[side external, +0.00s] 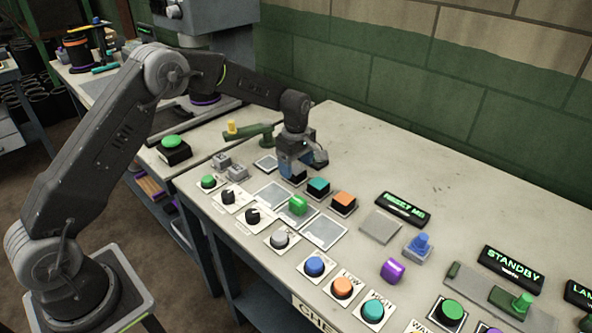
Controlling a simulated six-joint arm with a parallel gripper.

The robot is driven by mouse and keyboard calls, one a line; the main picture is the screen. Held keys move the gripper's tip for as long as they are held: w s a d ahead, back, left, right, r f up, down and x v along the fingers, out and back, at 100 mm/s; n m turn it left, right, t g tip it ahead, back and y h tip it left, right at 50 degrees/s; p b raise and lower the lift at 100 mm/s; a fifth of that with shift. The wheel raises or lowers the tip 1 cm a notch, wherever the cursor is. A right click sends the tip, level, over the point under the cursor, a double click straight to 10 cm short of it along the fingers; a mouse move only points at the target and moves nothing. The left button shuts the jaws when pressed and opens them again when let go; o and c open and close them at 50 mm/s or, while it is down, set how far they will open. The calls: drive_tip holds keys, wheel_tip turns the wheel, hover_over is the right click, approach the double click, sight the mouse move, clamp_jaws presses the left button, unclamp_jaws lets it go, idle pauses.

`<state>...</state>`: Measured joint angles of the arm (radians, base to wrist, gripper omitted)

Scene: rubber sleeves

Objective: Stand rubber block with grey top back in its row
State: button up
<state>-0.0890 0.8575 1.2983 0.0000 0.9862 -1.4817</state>
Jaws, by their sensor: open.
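My gripper (304,170) is open and points down over the bench, just behind and left of the block with a teal top (318,186). A dark block with an orange top (343,200) stands upright to the right of the teal one, in line with it. I cannot clearly make out a rubber block with a grey top; a dark and blue shape shows at the gripper's fingers, and I cannot tell whether it is a block or part of the gripper. What lies directly beneath and behind the gripper is hidden.
Knobs and coloured buttons, including a blue button (315,266), line the front edge. A purple block (392,271), a blue knob (419,243) and a lit display (403,209) are to the right. The back of the bench is clear.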

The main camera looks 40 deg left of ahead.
sight(296, 170)
wheel_tip(296, 170, up, 10)
idle(0.3)
drive_tip(key=s+d+r+m+t, duration=0.3)
drive_tip(key=s+r+m, duration=0.5)
drive_tip(key=s+r, duration=0.55)
drive_tip(key=s+d+f+m+t, duration=0.1)
drive_tip(key=s+m, duration=0.4)
drive_tip(key=s, duration=0.5)
drive_tip(key=s+d+f+m+t, duration=0.1)
drive_tip(key=s+m, duration=0.4)
drive_tip(key=s, duration=0.5)
drive_tip(key=shift+s+f+t, duration=0.3)
drive_tip(key=shift+s, duration=0.05)
